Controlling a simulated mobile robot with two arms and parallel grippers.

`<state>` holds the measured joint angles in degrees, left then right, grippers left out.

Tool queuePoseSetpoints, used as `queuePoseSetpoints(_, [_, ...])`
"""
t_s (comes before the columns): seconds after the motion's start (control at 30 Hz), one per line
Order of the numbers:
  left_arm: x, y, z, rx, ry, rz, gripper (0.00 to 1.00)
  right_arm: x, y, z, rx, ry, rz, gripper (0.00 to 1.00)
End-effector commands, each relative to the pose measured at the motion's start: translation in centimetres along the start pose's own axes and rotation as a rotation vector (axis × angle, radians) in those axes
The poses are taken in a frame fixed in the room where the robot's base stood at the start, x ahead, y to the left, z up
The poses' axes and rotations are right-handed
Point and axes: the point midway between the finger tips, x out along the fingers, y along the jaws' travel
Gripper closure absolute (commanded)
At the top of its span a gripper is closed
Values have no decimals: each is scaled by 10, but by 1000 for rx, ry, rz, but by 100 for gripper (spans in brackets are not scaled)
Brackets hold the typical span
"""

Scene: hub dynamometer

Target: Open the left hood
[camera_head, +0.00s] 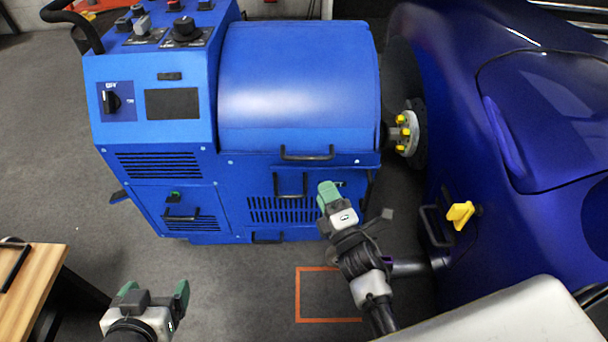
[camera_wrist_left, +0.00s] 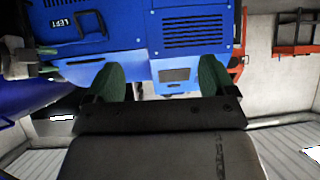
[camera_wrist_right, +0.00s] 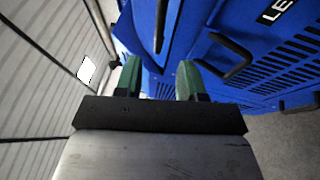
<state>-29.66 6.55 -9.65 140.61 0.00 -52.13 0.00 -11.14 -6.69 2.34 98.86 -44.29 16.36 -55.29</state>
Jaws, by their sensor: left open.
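The blue machine's hood (camera_head: 300,75) is a smooth curved cover at the top right of its cabinet, and it looks closed. A black handle (camera_head: 307,156) sits at the hood's lower front edge. My right gripper (camera_head: 329,192) is in front of the cabinet, below and slightly right of that handle, apart from it. In the right wrist view its green fingers (camera_wrist_right: 160,80) are spread with nothing between them. My left gripper (camera_head: 155,288) is open and empty at the bottom left, well away from the machine. The left wrist view shows a "LEFT" label (camera_wrist_left: 75,20) on the blue panel.
A second black handle (camera_head: 291,185) is on the vented front panel, close to my right gripper. A wheel hub (camera_head: 404,132) with yellow nuts joins the machine to a dark blue car (camera_head: 460,110) at the right. A wooden table (camera_head: 30,285) stands at the lower left. Grey floor lies between.

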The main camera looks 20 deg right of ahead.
Motion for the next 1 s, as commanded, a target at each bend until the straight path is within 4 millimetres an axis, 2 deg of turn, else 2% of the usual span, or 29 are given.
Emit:
queuePoseSetpoints(0.17, [0,1,-6,1,40,2,15,18,2,0,-8,1,9,60])
queuePoseSetpoints(0.4, [3,4,-24,1,170,10,15,63,2,0,-6,1,8,60])
queuePoseSetpoints(0.6, [4,6,-40,1,284,17,15,94,1,0,-5,0,5,60])
queuePoseSetpoints(0.8, [2,8,-48,0,339,20,15,107,1,0,-4,0,2,60])
queuePoseSetpoints(1.0, [2,8,-49,0,346,20,15,108,1,0,-4,0,2,60])
